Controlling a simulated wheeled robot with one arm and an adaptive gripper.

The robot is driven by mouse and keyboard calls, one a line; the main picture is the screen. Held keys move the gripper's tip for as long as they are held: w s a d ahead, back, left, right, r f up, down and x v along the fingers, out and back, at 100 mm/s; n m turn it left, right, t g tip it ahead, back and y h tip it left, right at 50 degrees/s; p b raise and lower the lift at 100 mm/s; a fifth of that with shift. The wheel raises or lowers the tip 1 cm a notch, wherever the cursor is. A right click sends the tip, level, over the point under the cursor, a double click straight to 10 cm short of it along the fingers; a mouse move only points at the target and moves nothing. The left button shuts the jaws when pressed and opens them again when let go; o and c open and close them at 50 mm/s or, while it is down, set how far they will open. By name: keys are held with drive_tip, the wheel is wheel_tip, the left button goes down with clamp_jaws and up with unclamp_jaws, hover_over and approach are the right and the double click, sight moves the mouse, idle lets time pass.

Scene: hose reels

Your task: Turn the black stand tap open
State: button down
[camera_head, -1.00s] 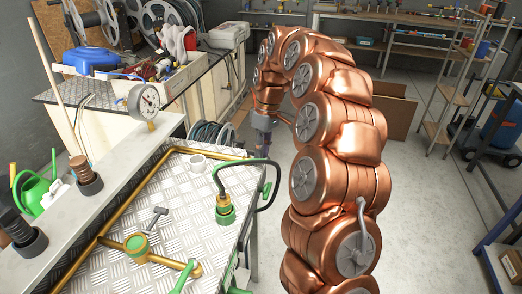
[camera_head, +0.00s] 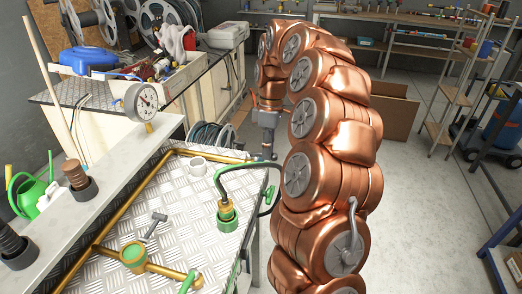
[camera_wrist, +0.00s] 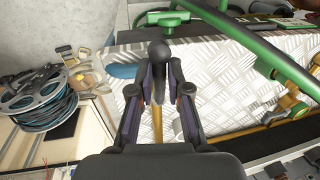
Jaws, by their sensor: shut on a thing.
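In the wrist view the black stand tap (camera_wrist: 158,60) shows as a dark rounded knob with a short dark bar, between the two fingers of my gripper (camera_wrist: 158,82). The fingers are shut on it, one on each side. Its lower part is hidden, and I cannot tell how far it is turned. In the head view my gripper (camera_head: 267,147) points down at the right edge of the metal-topped table (camera_head: 185,225); the tap cannot be made out there.
A green hose fitting (camera_head: 227,213) with a dark hose stands left of my gripper. Hose reels (camera_wrist: 38,103) lie left in the wrist view.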

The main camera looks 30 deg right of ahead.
drive_tip(key=shift+s+d, duration=0.2)
drive_tip(key=shift+d, duration=0.05)
drive_tip(key=c, duration=1.2)
unclamp_jaws()
drive_tip(key=shift+d, duration=0.15)
drive_tip(key=shift+o, duration=0.2)
drive_tip(key=shift+w+a, duration=0.1)
drive_tip(key=shift+a, duration=0.1)
drive_tip(key=v, duration=0.7)
drive_tip(key=shift+r, duration=0.3)
